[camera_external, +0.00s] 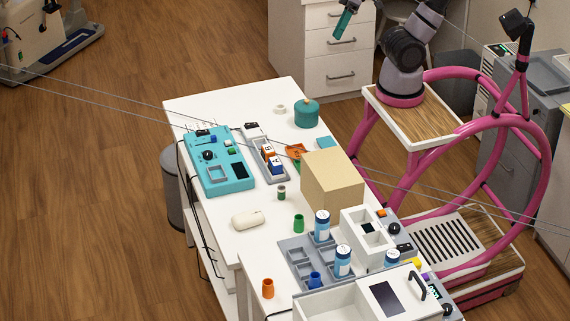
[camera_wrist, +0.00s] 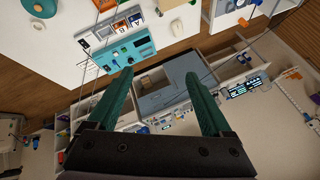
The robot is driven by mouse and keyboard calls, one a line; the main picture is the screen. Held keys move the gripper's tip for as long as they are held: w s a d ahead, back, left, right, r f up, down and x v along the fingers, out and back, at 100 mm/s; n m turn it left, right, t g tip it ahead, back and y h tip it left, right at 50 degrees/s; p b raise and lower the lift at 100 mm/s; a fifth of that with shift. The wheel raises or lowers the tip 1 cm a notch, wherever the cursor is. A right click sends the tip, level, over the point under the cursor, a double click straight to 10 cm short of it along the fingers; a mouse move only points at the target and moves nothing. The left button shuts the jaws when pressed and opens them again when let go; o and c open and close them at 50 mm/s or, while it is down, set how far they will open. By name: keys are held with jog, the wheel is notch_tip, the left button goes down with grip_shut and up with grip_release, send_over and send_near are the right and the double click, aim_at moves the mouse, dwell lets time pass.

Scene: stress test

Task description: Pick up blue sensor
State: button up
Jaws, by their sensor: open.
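My gripper (camera_external: 345,22) shows teal fingers at the top of the external view, high up and behind the table. In the wrist view, my gripper (camera_wrist: 159,76) has its two fingers wide apart with nothing between them. A small blue block (camera_external: 278,167), which may be the blue sensor, sits with an orange-and-white block (camera_external: 268,154) in a narrow grey tray (camera_external: 256,141).
A teal control panel (camera_external: 217,181) lies left of the tray. A tan box (camera_external: 332,182), a teal round container (camera_external: 307,114) and blue-and-white bottles (camera_external: 343,262) stand on the white table (camera_external: 200,226). Thin cables cross above it.

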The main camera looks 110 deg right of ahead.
jog(key=w+d+f+m+g+y, duration=0.3)
jog(key=w+f+m, duration=0.1)
jog(key=w+f, duration=0.45)
jog(key=w+d+f+m+g+y, duration=0.2)
jog(key=w+f+m+g, duration=0.15)
jog(key=w+f, duration=0.55)
jog(key=m+t+y, duration=0.3)
jog(key=m+y, duration=0.2)
jog(key=m, duration=0.3)
send_near(275, 160)
jog(key=shift+w+a+f+g, duration=0.25)
jog(key=shift+w+a, duration=0.35)
jog(key=shift+a, duration=0.2)
jog(key=shift+s+x, duration=0.15)
jog(key=shift+x, duration=1.4)
jog(key=shift+s+x, duration=0.15)
jog(key=shift+x, duration=1.45)
jog(key=shift+f, duration=0.1)
grip_shut()
